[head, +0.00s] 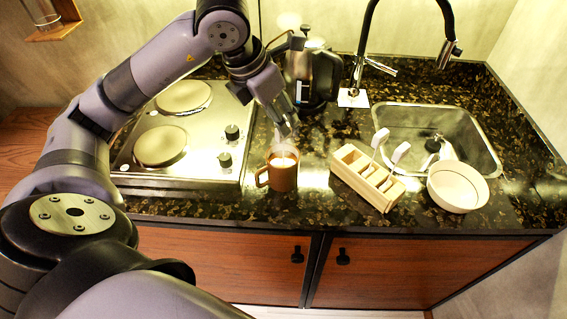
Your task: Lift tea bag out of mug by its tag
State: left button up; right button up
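A brown mug (282,178) stands upright on the dark speckled counter near its front edge, handle to the left. Its inside looks pale, and a faint whitish haze lies between its rim and my gripper. My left gripper (286,127) comes down from above and points at the mug, with its fingertips just above the rim. The fingers overlap in this view, so I cannot tell whether they are open or shut. I cannot make out the tea bag or its tag. My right gripper is not in view.
A cooktop (190,135) lies left of the mug. A dark kettle (325,75) stands behind my gripper. A wooden divided box (347,172) with two white-ended items, a white bowl (457,188) and a sink (470,125) are to the right. Bare counter lies around the mug.

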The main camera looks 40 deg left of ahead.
pick_arm(q)
jog(key=p+x, duration=0.1)
jog(key=x, duration=0.2)
jog(key=shift+f, duration=0.4)
jog(key=shift+w+d+f, duration=0.1)
jog(key=shift+f, duration=0.3)
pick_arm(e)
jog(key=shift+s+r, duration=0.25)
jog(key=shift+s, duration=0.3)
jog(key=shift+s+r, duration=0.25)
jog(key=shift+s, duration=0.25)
pick_arm(q)
jog(key=shift+c, duration=0.6)
grip_shut()
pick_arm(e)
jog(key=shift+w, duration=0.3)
